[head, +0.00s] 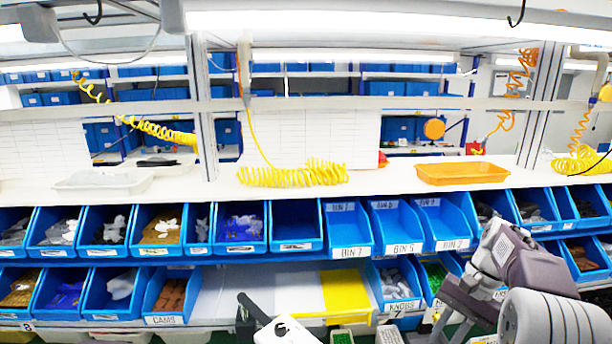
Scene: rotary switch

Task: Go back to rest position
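My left gripper (252,310) shows only in part at the bottom edge, left of centre. A dark finger part and a white body show; the rest is cut off by the frame. My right gripper (452,310) hangs in front of the lower bins at the right, on the grey and purple wrist of my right arm. I see nothing clearly held in either gripper. The finger gap is not clear on either one.
A rack of blue bins in two rows spans the view, including an empty BIN 7 (348,229) and a KNOBS bin (397,287). An orange tray (462,173) and a clear tray (103,181) sit on the white shelf above. A yellow panel (345,290) lies at lower centre.

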